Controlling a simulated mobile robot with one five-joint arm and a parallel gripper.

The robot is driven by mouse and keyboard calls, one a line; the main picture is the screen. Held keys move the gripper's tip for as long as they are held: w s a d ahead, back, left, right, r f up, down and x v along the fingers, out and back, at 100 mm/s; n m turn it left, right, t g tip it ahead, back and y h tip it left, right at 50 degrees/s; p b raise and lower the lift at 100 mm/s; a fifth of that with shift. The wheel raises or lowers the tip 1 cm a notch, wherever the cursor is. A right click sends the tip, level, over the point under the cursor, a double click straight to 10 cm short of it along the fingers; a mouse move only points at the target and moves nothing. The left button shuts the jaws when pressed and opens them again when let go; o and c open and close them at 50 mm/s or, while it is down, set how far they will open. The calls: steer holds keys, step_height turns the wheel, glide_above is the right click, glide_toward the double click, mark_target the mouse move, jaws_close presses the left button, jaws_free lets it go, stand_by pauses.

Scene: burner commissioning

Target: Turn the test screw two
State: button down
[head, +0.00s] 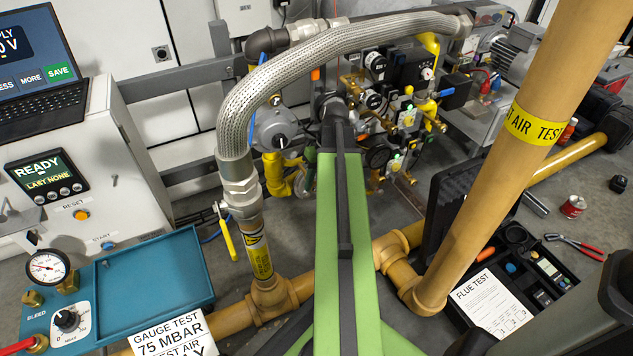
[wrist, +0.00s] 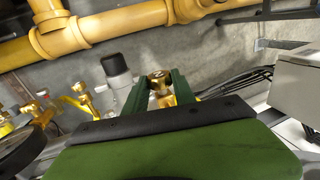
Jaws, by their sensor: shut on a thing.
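In the wrist view, a brass screw-like fitting (wrist: 158,77) stands between the two green fingers of my gripper (wrist: 160,84), which is shut on it. No number shows on it, so I cannot tell from a label that it is test screw two. Its lower part is hidden by the gripper body. In the head view my green arm reaches forward to the valve train (head: 385,110), and the arm hides the fingers and the held fitting.
Brass fittings (wrist: 80,100) and yellow pipe (wrist: 95,28) lie beyond. A braided hose (head: 330,42) arches over the valve train. A thick tan pipe (head: 500,160) rises on the right. Grey floor shows between the pipes.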

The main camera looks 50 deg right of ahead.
steer(key=shift+a+r+h+p, duration=0.15)
steer(key=shift+a+h+p, duration=0.2)
steer(key=shift+h, duration=0.15)
steer(key=shift+a+f+g+h, duration=0.1)
steer(key=shift+f+g+h, duration=0.1)
steer(key=shift+g+h, duration=0.75)
steer(key=shift+h, duration=0.75)
steer(key=c, duration=1)
jaws_free()
steer(key=shift+c, duration=0.2)
steer(key=shift+w, duration=0.1)
steer(key=shift+r, duration=0.1)
